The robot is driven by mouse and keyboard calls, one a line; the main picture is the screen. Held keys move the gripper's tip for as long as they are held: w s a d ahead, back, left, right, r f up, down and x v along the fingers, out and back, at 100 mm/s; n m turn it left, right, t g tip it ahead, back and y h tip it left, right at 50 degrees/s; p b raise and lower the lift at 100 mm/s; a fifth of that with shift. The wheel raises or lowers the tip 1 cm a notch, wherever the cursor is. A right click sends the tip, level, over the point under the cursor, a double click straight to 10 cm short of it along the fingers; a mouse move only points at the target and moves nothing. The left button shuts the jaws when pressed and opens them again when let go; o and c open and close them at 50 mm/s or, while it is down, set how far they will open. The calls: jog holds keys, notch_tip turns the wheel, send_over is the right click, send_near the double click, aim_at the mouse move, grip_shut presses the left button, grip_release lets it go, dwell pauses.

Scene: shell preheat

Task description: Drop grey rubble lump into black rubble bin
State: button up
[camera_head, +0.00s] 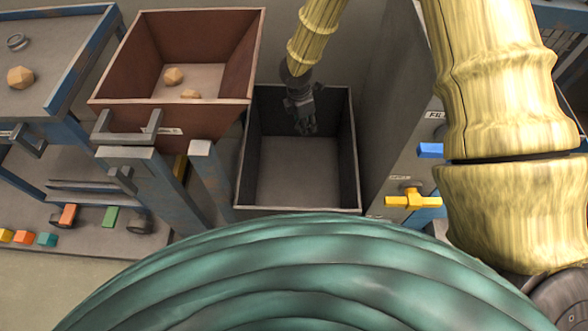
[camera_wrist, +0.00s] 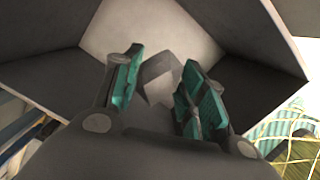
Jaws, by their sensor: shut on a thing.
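The black rubble bin (camera_head: 298,178) stands open on the floor in the middle of the head view, with a bare grey bottom. My gripper (camera_head: 306,127) points down inside the bin's outline near its back wall. In the wrist view, my gripper (camera_wrist: 157,92) is shut on the grey rubble lump (camera_wrist: 160,76), an angular block between the teal finger pads. The bin's pale bottom and dark walls (camera_wrist: 262,87) show beyond the lump. In the head view, I cannot make out the lump against the dark fingers.
A rust-brown hopper (camera_head: 120,75) with tan lumps (camera_head: 174,76) stands left of the bin. A blue-edged cart (camera_head: 40,85) is farther left. A grey cabinet with a yellow valve handle (camera_head: 408,199) stands right of the bin. Coloured blocks (camera_head: 68,215) lie at lower left.

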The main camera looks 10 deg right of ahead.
notch_tip(320, 180, down, 6)
jog(key=b, duration=0.5)
jog(key=shift+r, duration=0.15)
jog(key=o, duration=1.1)
jog(key=shift+o, duration=0.2)
jog(key=shift+r, duration=0.1)
jog(key=r, duration=0.4)
jog(key=a+r, duration=0.1)
jog(key=r, duration=0.6)
jog(key=shift+a+r, duration=0.35)
